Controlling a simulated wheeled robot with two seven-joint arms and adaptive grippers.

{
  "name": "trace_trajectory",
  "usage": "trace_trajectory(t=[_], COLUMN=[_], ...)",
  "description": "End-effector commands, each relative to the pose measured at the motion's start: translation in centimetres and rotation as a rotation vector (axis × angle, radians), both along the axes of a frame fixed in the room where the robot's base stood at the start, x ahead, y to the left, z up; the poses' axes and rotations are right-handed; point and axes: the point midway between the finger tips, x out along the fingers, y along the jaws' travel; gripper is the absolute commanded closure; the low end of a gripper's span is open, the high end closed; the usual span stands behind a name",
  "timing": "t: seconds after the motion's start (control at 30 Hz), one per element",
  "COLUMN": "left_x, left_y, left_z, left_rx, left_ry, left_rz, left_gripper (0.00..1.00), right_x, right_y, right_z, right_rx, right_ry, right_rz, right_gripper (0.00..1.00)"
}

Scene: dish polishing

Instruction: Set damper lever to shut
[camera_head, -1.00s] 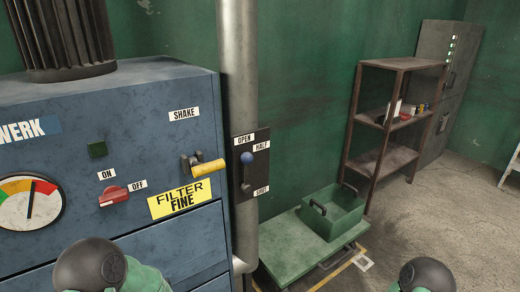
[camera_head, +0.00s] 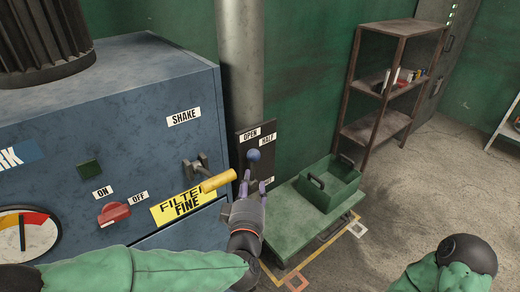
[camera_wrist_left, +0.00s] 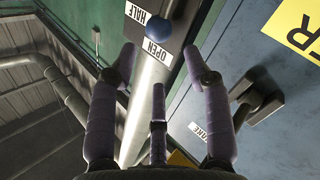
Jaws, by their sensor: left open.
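The damper lever has a blue ball knob (camera_head: 253,155) and sits on a dark plate (camera_head: 241,141) with OPEN, HALF and SHUT labels. The knob is at the upper part of the plate, near OPEN and HALF. My left gripper (camera_head: 254,187) is open just below the knob in the head view, its fingers pointing up and covering the lower plate and part of the SHUT label. In the left wrist view, the knob (camera_wrist_left: 172,29) shows beyond the spread fingertips (camera_wrist_left: 158,60), with nothing gripped. My right gripper is out of view.
Left of the plate, a yellow handle (camera_head: 219,180) sticks out from the blue cabinet (camera_head: 130,90), close to my left gripper. A grey pipe (camera_head: 240,60) rises behind the plate. A green bin (camera_head: 335,190) stands on a low green platform (camera_head: 290,215) to the right.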

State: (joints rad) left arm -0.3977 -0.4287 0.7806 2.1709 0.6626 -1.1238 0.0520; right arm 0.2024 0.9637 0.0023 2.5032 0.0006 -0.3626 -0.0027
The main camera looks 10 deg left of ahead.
Motion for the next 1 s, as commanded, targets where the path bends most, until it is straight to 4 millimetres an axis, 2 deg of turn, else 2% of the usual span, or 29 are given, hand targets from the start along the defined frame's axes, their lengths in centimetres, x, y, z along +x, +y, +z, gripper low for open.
trace_trajectory(t=[0.13, 0.23, 0.7, 1.0], left_x=[0.4, 1.4, 8.9, 10.4], left_y=[0.2, 0.5, 2.0, 2.3], left_z=[0.4, 0.3, 0.3, 0.4], left_rx=[-0.006, -0.007, -0.006, -0.006], left_ry=[-0.011, -0.01, -0.01, -0.01], left_rz=[0.008, 0.009, 0.007, 0.006], left_gripper=[0.5, 0.5, 0.5, 0.5], right_x=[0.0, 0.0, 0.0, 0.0], right_y=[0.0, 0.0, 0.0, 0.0], right_z=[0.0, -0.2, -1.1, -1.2], right_rx=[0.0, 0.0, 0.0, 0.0], right_ry=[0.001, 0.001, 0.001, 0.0], right_rz=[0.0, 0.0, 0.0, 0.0], right_gripper=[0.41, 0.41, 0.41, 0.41])
